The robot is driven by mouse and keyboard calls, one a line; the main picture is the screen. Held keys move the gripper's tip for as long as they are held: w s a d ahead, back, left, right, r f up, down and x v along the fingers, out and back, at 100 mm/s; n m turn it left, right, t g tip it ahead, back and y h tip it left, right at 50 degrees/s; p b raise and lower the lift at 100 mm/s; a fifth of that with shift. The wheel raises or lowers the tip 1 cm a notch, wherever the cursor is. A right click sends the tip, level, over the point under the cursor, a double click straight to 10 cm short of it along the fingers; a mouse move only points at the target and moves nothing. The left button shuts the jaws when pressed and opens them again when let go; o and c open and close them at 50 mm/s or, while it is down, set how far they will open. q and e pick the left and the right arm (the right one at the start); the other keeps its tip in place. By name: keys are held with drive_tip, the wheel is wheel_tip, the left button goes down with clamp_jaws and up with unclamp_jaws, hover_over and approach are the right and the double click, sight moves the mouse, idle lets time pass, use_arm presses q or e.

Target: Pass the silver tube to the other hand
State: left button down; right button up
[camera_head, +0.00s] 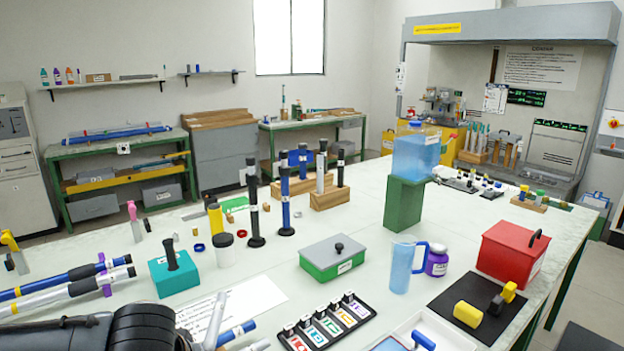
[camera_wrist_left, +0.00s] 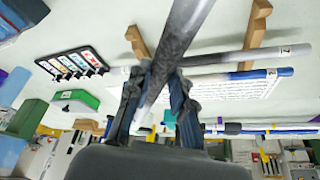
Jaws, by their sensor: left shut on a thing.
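My left gripper (camera_wrist_left: 157,88) is shut on a silver tube (camera_wrist_left: 188,27), which stands out between its two dark fingers and runs up past the top edge of the left wrist view. In the head view the silver tube (camera_head: 215,320) rises at a tilt at the bottom left, beside my dark left arm. The left fingers are hidden there. My right gripper is in neither view.
Another silver tube (camera_wrist_left: 235,57) and a blue-ended tube (camera_wrist_left: 245,73) lie by wooden supports (camera_wrist_left: 257,25). A teal block (camera_head: 173,275), green-grey box (camera_head: 332,262), label tray (camera_head: 325,327) and blue pitcher (camera_head: 401,268) stand on the white table.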

use_arm(q)
drive_tip(key=shift+w+r+m, duration=0.1)
drive_tip(key=shift+m, duration=0.3)
drive_tip(key=shift+w+d, duration=0.1)
